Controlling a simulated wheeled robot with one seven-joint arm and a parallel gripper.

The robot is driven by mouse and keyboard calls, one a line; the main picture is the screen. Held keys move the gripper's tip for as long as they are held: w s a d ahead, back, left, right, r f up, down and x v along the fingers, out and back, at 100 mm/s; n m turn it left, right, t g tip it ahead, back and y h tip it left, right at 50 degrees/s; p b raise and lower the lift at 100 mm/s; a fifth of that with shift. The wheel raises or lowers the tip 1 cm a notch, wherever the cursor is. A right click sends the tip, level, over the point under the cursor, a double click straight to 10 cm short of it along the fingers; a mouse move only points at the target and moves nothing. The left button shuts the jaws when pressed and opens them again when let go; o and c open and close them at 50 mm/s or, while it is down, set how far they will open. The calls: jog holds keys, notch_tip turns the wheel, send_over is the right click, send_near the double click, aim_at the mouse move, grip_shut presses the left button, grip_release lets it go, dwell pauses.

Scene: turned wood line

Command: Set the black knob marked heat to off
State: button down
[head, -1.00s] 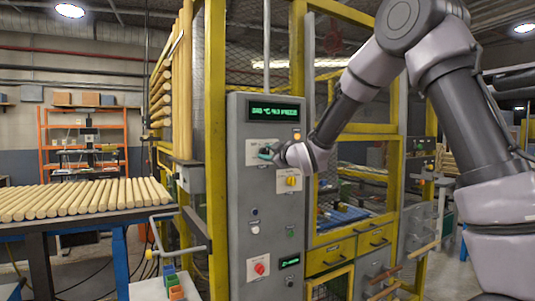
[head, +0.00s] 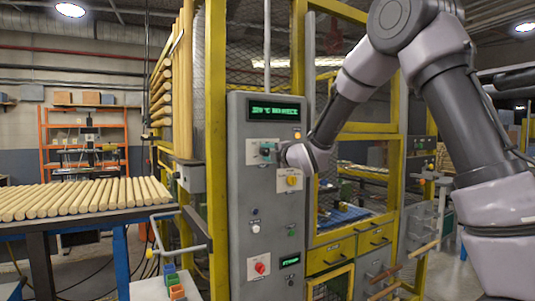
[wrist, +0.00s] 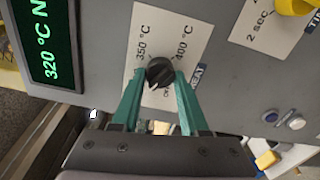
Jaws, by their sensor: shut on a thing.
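The black heat knob (wrist: 160,72) sits on a white label plate (wrist: 150,42) marked 350 °C, 400 °C and HEAT in the wrist view. Another mark below the knob is partly hidden. The two teal fingers of my gripper (wrist: 160,77) are closed on either side of the knob. The knob's pointer seems to face down towards the gripper, but its exact setting is hard to read.
A yellow knob (head: 292,180) is close below right on the same panel (head: 240,205). A red knob (head: 260,267) and small buttons are lower. A yellow frame post (head: 215,120) stands left of the panel; a table of wooden rods (head: 85,198) is further left.

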jog(key=n, duration=0.6)
jog(key=shift+f+n, duration=0.2)
jog(key=shift+n, duration=0.1)
jog(key=n, duration=0.5)
jog(key=shift+d+n, duration=0.1)
jog(key=shift+n, duration=0.2)
jog(key=shift+f, duration=0.1)
jog(key=shift+c, duration=2.1)
grip_release()
jog(key=shift+s+d, duration=0.3)
jog(key=shift+s, duration=0.1)
jog(key=v, duration=0.9)
jog(key=shift+s+d, duration=0.25)
jog(key=shift+s, duration=0.05)
